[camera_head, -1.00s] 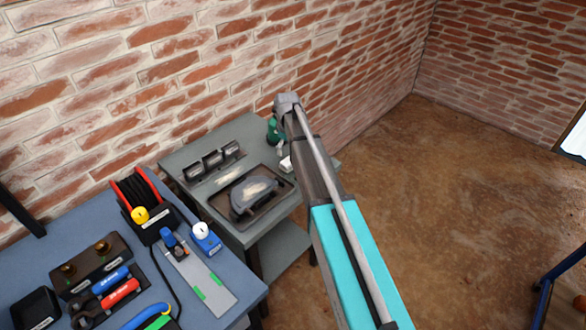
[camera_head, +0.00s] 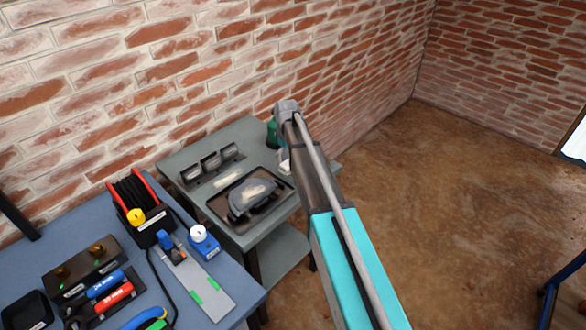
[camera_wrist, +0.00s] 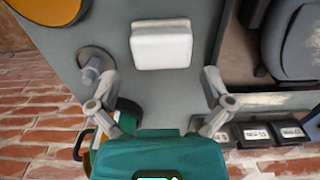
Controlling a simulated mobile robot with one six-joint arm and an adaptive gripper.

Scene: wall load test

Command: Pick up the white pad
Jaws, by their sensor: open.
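The white pad (camera_wrist: 161,46) is a small block with rounded edges. It lies on the grey side table (camera_wrist: 112,20), shown at the upper middle of the wrist view. In the head view the pad (camera_head: 285,166) is a small white patch beside my arm, partly covered. My gripper (camera_wrist: 158,82) is open and empty, its two grey fingers spread wide. In the wrist picture the fingertips appear just below the pad's two sides, apart from it. I cannot tell the height between them. In the head view the fingers are hidden behind my arm.
A dark tray (camera_head: 222,212) with a grey rounded tool (camera_head: 252,198) lies beside the pad. A row of black holders (camera_head: 212,166) stands near the brick wall. A green object (camera_head: 272,132) stands close to my arm. A blue bench (camera_head: 115,210) holds several tools.

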